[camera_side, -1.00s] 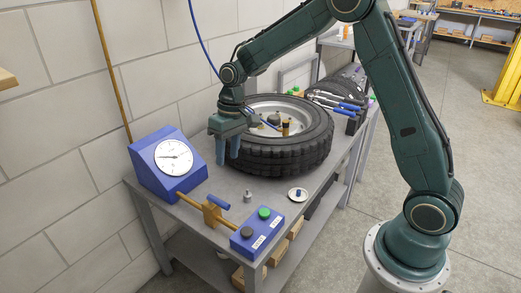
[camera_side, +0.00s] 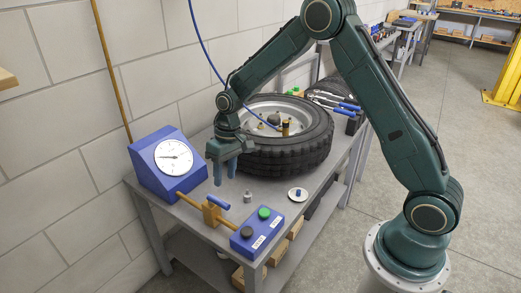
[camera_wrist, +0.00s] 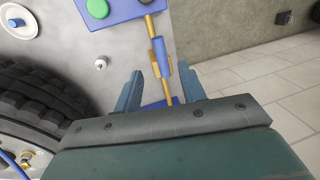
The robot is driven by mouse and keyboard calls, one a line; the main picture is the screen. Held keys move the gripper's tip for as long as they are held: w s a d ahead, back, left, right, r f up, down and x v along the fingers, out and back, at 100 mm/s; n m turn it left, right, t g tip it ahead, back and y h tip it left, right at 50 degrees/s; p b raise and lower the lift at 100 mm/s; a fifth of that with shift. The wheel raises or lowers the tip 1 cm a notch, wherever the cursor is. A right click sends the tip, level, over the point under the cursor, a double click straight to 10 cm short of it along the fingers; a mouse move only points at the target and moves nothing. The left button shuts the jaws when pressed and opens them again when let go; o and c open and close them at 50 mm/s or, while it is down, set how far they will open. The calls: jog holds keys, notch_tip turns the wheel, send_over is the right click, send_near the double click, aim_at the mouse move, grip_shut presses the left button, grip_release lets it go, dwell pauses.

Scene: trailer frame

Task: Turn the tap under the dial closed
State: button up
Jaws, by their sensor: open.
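The tap (camera_side: 211,214) is a brass body on a brass pipe in front of the blue dial box. Its blue lever (camera_side: 218,202) lies roughly along the pipe. The white-faced dial (camera_side: 174,158) stands at the left by the wall. My gripper (camera_side: 225,175) is open and empty, pointing down above the bench, a little behind the tap and clear of it. In the wrist view the tap's lever (camera_wrist: 162,56) shows ahead, in the gap seen between the open fingers (camera_wrist: 160,74). The fingers do not appear to touch it.
A blue box (camera_side: 256,232) with green and black buttons sits at the pipe's front end. A small metal fitting (camera_side: 248,197) and a white dish (camera_side: 298,194) lie nearby.

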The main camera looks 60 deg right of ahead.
aim_at(223, 202)
jog(key=f, duration=0.2)
jog(key=a+f, duration=0.1)
jog(key=f, duration=0.5)
jog(key=shift+a+f, duration=0.15)
jog(key=shift+a, duration=0.2)
grip_shut()
